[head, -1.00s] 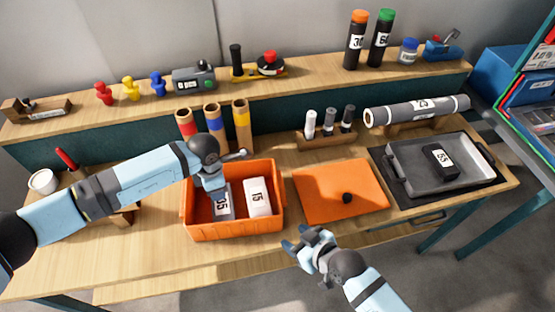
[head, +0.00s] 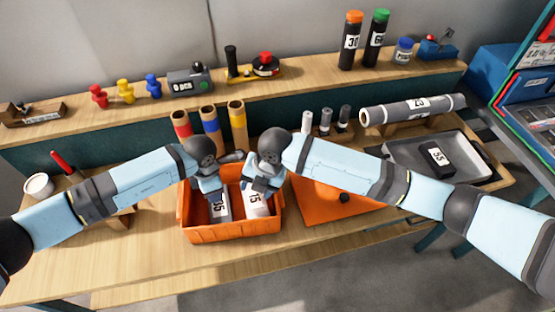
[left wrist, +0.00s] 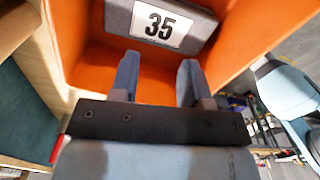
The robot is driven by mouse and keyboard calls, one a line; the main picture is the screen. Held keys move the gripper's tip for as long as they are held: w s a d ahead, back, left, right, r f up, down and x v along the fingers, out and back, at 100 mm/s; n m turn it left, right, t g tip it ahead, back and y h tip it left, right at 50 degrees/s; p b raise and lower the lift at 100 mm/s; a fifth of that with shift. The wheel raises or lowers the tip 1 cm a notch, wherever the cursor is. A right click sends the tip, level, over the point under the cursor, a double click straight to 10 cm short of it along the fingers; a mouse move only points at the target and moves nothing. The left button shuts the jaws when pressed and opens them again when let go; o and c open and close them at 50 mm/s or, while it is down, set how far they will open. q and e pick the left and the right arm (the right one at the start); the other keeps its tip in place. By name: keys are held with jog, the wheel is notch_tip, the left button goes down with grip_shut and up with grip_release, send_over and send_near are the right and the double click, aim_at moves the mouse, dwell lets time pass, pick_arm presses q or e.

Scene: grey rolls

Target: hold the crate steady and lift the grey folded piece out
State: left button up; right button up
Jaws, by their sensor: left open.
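The orange crate (head: 235,234) stands on the bench and holds the grey folded piece (head: 221,210) labelled 35 and a white piece (head: 257,206) labelled 15. My left gripper (head: 208,191) is open over the left part of the crate. In the left wrist view its fingers (left wrist: 157,78) are apart and empty, and the grey piece (left wrist: 158,24) lies just beyond their tips. My right gripper (head: 257,190) is over the white piece at the crate's right side. Its fingertips are too small and shaded to show their opening or any contact.
An orange lid (head: 325,208) lies right of the crate, partly under my right arm. Cardboard tubes (head: 210,125) stand behind the crate. A grey tray (head: 468,168) with a black block (head: 436,157) is at the right. The bench front is clear.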

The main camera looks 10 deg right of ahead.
jog(key=w+d+r+n+h, duration=0.3)
jog(key=w+d+n+h, duration=0.1)
jog(key=w+d, duration=0.15)
jog(key=shift+g, duration=0.3)
jog(key=f, duration=0.9)
jog(key=s+f, duration=0.1)
jog(key=f, duration=0.3)
jog(key=shift+d+f, duration=0.2)
jog(key=shift+d, duration=0.1)
grip_shut()
